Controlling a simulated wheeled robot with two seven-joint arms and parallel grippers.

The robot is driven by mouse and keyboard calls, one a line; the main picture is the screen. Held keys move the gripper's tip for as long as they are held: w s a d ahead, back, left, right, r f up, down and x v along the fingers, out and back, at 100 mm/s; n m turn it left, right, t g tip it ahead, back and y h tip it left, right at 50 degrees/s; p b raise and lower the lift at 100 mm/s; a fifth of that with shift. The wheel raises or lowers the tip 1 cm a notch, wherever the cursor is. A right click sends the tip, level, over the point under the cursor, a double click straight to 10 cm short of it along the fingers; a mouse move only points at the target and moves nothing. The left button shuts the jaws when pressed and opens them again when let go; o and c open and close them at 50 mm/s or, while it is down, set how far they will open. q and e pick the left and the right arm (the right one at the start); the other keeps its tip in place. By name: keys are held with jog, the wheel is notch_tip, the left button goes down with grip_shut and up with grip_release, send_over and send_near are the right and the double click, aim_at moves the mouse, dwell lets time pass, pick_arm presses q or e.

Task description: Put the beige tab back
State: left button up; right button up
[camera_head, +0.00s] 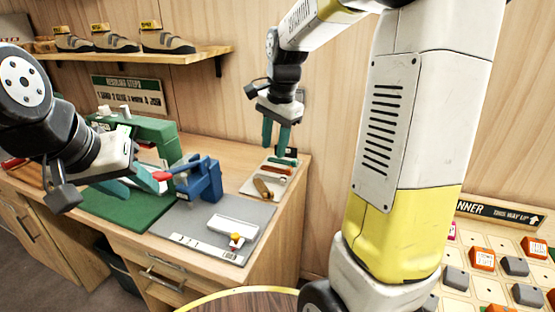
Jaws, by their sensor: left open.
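A beige-brown tab (262,187) lies tilted on a small pale board (248,190) at the back right of the workbench. An orange-brown piece and a dark green piece lie behind it. My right gripper (275,134) points down above the back of that board, its teal fingers a little apart, with nothing visible between them. My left gripper (130,184) is open at the left, over the green mat, close to a blue vise-like device (200,178). A red-tipped part shows beside its finger; I cannot tell what it belongs to.
A grey mat (190,222) holds a white block (234,227) with a yellow and red knob. A green machine (150,130) stands behind the green mat (125,207). A shelf (180,57) with shoes is above. A board of colored blocks (490,270) is at right.

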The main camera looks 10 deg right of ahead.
jog(key=s+r+n+t, duration=0.2)
jog(key=s+n, duration=0.4)
jog(key=s, duration=0.3)
jog(key=s+r+n+t+y, duration=0.1)
jog(key=s+n, duration=0.4)
jog(key=s, duration=0.5)
jog(key=shift+a+r+n+t, duration=0.15)
jog(key=shift+r+n+t, duration=0.25)
jog(key=shift+r+t, duration=0.4)
